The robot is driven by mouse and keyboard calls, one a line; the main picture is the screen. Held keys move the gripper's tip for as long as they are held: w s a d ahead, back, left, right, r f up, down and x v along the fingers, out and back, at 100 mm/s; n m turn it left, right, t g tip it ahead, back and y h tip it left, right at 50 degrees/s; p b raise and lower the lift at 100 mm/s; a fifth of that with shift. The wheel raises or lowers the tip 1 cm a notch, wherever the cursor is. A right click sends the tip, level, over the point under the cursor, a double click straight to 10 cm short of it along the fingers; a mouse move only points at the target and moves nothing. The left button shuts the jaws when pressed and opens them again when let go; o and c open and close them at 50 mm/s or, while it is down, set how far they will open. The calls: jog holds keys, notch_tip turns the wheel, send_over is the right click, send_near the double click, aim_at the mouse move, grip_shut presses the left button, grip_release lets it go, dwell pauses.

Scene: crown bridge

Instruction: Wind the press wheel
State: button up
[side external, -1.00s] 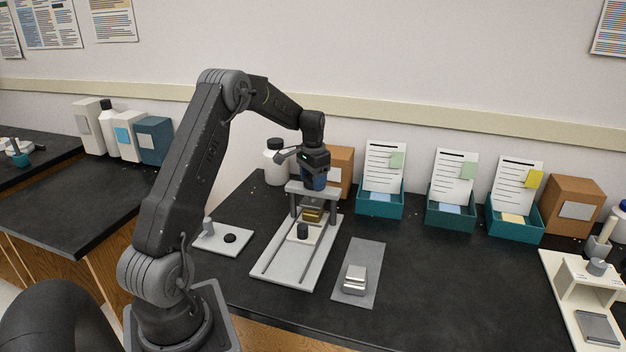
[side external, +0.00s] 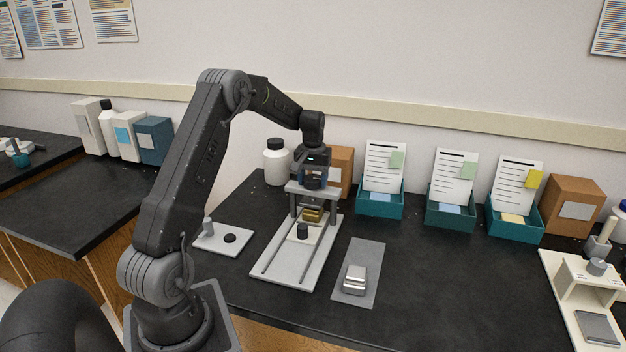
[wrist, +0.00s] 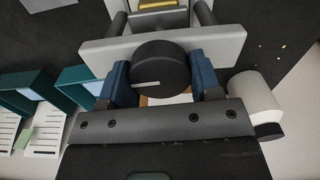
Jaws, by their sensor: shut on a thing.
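The press (side external: 283,265) is a grey base with two rails and two posts carrying a crossbar (wrist: 225,45). On the crossbar sits the dark round press wheel (wrist: 165,65), which has a pale line on its top pointing left in the wrist view. My gripper (wrist: 162,84) is shut on the wheel, one blue finger on each side; it points down over the crossbar in the side view (side external: 313,180). Below the crossbar a gold-coloured block (side external: 312,215) sits near a pale sliding plate with a black knob (side external: 303,231). The wheel is mostly hidden in the side view.
A grey mat (side external: 369,254) with a silver block (side external: 355,279) lies to the right. A small plate with a black disc (side external: 230,238) lies left. A white bottle (side external: 276,165) and a brown box (side external: 342,170) stand close behind. Teal trays (side external: 380,204) line the back.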

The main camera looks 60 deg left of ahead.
aim_at(313, 178)
dwell(0.3)
jog(key=o, duration=0.9)
jog(key=shift+o, duration=0.2)
notch_tip(313, 178, up, 14)
dwell(0.3)
